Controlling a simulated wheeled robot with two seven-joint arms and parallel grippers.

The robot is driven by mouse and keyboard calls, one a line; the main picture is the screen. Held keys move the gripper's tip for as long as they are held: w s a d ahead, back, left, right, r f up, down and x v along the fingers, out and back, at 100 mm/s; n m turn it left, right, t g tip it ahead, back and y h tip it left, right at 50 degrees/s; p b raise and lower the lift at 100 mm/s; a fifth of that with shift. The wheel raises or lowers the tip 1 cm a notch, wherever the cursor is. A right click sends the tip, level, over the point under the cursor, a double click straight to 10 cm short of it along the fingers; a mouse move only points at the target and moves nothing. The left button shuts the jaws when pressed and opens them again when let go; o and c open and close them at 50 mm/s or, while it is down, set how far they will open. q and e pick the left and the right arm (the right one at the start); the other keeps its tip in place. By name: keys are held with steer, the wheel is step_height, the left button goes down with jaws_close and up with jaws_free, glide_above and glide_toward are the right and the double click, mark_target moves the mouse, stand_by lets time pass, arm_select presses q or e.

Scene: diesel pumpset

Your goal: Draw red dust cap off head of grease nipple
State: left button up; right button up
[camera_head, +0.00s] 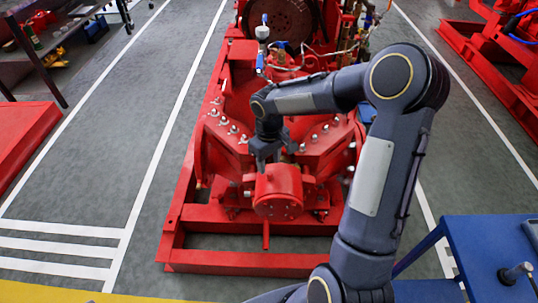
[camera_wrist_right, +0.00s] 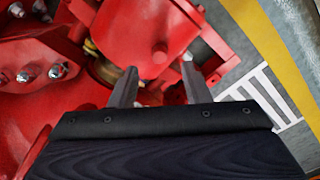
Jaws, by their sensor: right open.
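My right gripper (camera_head: 267,163) hangs over the red bearing housing (camera_head: 278,190) of the pumpset, with its fingers pointing down. In the right wrist view its two grey fingers (camera_wrist_right: 159,75) are apart, with nothing seen held between them. A small round red knob (camera_wrist_right: 160,55), which looks like the dust cap, shows just beyond the gap between the fingertips, against the red housing. I cannot tell how far above it the fingertips are. The grease nipple under it cannot be made out. My left gripper is out of view.
Silver bolts (camera_wrist_right: 56,71) stand on the red flange beside the housing. The red base frame (camera_head: 240,262) surrounds the pump. The grey floor at left is mostly clear.

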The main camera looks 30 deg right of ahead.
mark_target(269, 172)
steer(key=shift+f, duration=2.2)
jaws_close()
steer(key=c, duration=0.8)
jaws_free()
steer(key=shift+c, duration=0.4)
steer(key=shift+r+p, duration=1.05)
steer(key=shift+r, duration=0.7)
steer(key=shift+r+p, duration=1.85)
steer(key=shift+r, duration=0.6)
steer(key=shift+f, duration=0.1)
